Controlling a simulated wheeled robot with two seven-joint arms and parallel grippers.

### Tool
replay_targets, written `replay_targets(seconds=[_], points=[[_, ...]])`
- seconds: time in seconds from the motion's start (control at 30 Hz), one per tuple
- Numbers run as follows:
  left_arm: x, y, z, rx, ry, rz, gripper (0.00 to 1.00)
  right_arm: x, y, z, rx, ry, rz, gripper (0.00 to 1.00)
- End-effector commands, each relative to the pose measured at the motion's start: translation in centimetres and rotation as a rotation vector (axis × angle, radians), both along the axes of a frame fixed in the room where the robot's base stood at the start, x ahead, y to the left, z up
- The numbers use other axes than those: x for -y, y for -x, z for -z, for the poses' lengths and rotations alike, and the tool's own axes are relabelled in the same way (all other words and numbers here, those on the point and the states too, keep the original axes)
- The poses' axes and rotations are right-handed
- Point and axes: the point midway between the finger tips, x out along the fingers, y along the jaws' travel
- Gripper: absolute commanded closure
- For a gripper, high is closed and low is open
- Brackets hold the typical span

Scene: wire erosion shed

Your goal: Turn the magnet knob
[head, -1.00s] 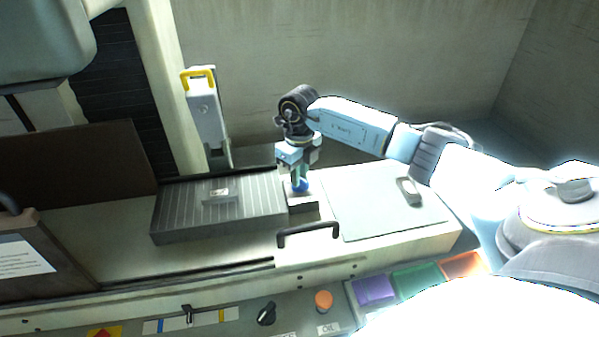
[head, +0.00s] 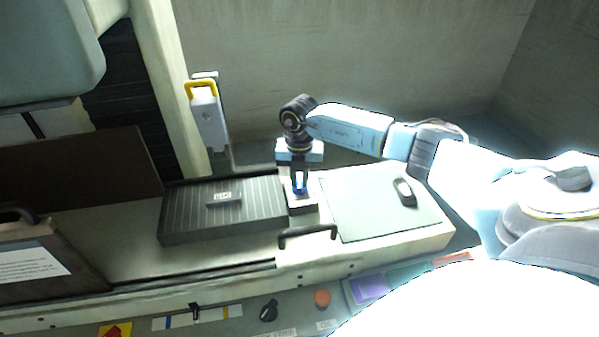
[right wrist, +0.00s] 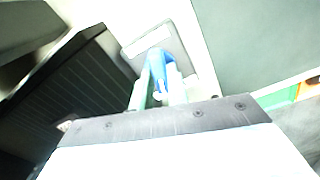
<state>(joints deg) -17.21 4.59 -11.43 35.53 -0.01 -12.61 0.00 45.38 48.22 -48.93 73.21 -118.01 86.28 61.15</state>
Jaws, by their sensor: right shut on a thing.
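My right gripper (head: 300,187) points down from above and is shut on the knob. In the right wrist view the blue knob (right wrist: 158,62) shows between the two pale fingers (right wrist: 158,85). The fingers hide part of the knob. My left gripper is not in view.
A small block (head: 224,198) lies on the ribbed plate. A black handle (head: 307,235) is at the bench's front edge. A grey mat (head: 370,205) with a dark oval device (head: 404,191) lies to the right. A control panel (head: 240,322) runs along the front.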

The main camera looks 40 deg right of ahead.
Motion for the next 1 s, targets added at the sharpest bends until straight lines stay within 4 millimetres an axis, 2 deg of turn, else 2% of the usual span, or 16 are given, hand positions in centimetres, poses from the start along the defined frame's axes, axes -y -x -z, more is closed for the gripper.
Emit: replay_targets(seconds=[0.2,0.5,1.0], points=[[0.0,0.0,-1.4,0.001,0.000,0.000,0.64,0.1,-0.1,-0.3,0.002,0.001,0.196,1.00],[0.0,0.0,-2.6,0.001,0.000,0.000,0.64,0.1,-0.1,-0.3,0.003,0.002,0.397,1.00],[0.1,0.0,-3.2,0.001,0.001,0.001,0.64,0.1,-0.1,-0.1,0.004,0.001,0.509,1.00]])
